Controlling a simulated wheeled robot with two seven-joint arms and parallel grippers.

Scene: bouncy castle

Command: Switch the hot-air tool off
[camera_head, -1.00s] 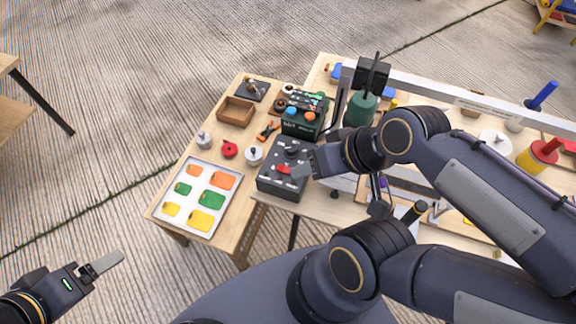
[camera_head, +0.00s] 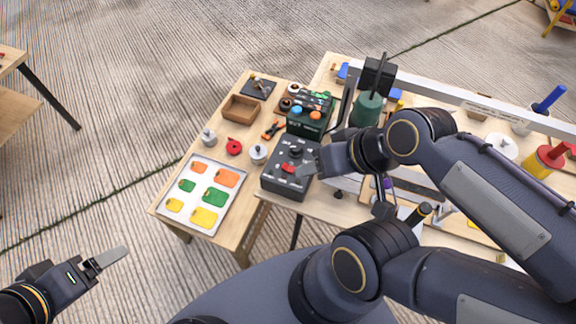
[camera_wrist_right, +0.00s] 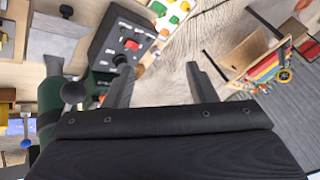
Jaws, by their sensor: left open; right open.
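A dark control box (camera_head: 273,181) with a red switch (camera_head: 289,168) and a black knob (camera_head: 296,151) sits on the workbench; I take it to be the hot-air tool's control unit. My right gripper (camera_head: 308,169) is open at the box's right side, its fingertips close to the red switch. In the right wrist view the box (camera_wrist_right: 103,45) and its red switch (camera_wrist_right: 130,44) lie beyond the left finger of my open right gripper (camera_wrist_right: 160,82). Contact cannot be told. My left gripper (camera_head: 108,260) is open and empty, low at the left, away from the tables.
A green cylinder (camera_head: 367,109) with a black top stands behind my right arm. A green-and-black box (camera_head: 307,122) stands behind the control box. A white tray (camera_head: 184,222) with coloured pieces, a wooden box (camera_head: 241,109) and small parts lie left. The floor by my left gripper is clear.

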